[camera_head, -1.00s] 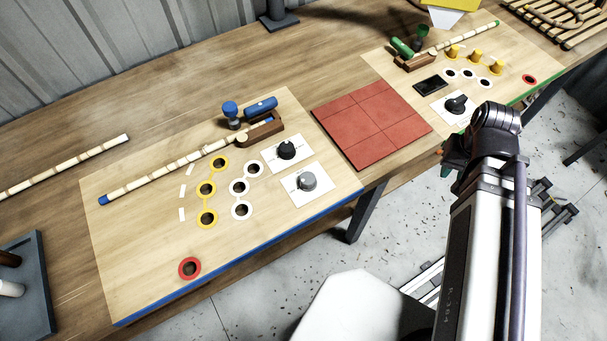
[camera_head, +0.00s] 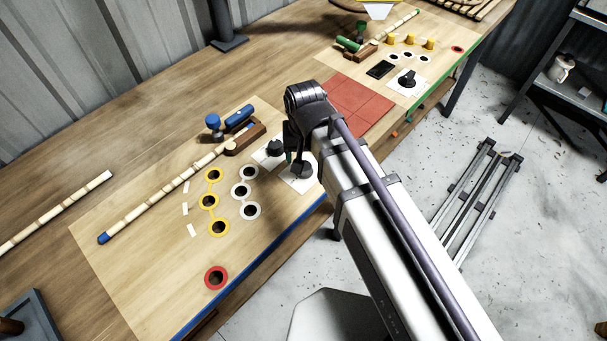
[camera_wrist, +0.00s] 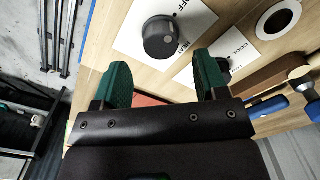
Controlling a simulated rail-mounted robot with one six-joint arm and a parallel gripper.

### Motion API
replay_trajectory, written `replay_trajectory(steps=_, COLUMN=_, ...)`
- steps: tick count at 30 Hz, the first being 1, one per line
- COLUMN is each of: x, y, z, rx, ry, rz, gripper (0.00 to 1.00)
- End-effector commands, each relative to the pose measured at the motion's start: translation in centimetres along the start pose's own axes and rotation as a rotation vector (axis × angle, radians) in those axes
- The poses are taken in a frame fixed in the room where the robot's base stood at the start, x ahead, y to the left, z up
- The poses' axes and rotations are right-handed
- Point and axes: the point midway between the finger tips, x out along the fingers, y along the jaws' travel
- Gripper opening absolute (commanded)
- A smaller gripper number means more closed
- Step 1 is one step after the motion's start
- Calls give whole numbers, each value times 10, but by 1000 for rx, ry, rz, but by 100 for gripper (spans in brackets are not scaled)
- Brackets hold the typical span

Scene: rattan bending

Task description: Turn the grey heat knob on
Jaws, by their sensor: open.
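Nothing is held. In the head view the heat knob (camera_head: 303,170) is dark and partly hidden by my arm above it. Whether a finger touches it cannot be told.
A black knob (camera_head: 274,148) on a "COOL" plate (camera_wrist: 229,43) is close to my right finger. A wooden block with blue clamps (camera_head: 245,138) and a rattan pole (camera_head: 160,200) lie to the left. Red tiles (camera_head: 360,105) lie behind my arm.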

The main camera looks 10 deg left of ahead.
Motion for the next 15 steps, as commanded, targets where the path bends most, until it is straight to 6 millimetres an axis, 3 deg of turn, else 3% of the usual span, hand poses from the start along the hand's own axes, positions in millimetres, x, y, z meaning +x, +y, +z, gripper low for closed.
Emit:
replay_trajectory(steps=1, x=26, y=0, z=0, rx=0, ry=0, rz=0, gripper=67)
replay_trajectory(steps=5, x=48, y=0, z=0, rx=0, ry=0, rz=0, gripper=67)
replay_trajectory(steps=15, x=49, y=0, z=0, rx=0, ry=0, rz=0, gripper=67)
